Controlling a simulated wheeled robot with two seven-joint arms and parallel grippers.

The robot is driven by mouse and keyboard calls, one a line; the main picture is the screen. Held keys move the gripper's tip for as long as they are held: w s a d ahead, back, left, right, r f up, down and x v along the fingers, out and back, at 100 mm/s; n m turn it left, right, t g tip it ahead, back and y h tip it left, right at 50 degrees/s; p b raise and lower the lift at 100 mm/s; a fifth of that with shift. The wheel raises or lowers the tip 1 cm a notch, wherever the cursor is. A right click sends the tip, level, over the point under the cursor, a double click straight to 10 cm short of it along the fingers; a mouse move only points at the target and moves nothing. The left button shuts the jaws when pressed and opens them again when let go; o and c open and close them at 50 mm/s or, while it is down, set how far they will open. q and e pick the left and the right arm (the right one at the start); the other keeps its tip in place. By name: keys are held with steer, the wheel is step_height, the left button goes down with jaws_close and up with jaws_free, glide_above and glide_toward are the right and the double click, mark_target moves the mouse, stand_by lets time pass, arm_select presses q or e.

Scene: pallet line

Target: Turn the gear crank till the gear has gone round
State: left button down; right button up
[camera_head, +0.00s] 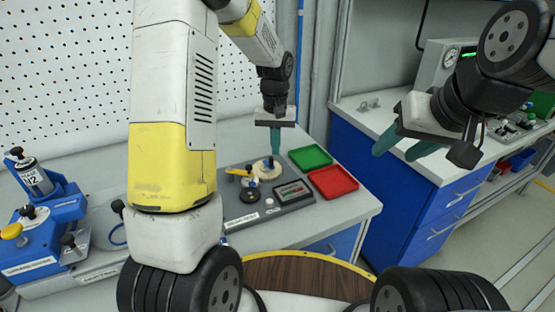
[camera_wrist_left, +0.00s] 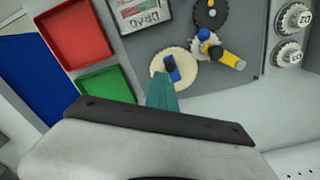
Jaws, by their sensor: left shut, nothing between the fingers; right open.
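A gear set sits on a dark grey panel (camera_head: 236,211) on the bench. In the left wrist view it has a large cream gear (camera_wrist_left: 190,75) with a blue block on it, a smaller cream gear (camera_wrist_left: 199,46) with a blue piece, a yellow crank (camera_wrist_left: 230,59) and a black gear (camera_wrist_left: 210,14). The yellow crank also shows in the head view (camera_head: 237,171). My left gripper (camera_head: 275,152) points down, shut and empty, its teal fingertips (camera_wrist_left: 160,82) at the large cream gear beside the blue block. Contact is unclear. My right gripper (camera_head: 405,150) is open and empty, away to the right.
A green tray (camera_head: 310,157) and a red tray (camera_head: 333,182) lie right of the panel. A small display (camera_head: 293,192) is on the panel. Blue fixtures (camera_head: 40,240) stand at the left. A gap separates this bench from the blue cabinet (camera_head: 400,195).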

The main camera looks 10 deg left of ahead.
mark_target(275, 171)
arm_select(q)
steer(key=shift+s+a+f, duration=0.25)
steer(key=shift+s+f, duration=0.15)
steer(key=shift+f, duration=0.6)
steer(key=shift+w+f, duration=0.25)
steer(key=shift+f, duration=0.2)
steer(key=shift+s, duration=0.1)
steer(key=shift+d+f, duration=0.15)
steer(key=shift+f, duration=0.55)
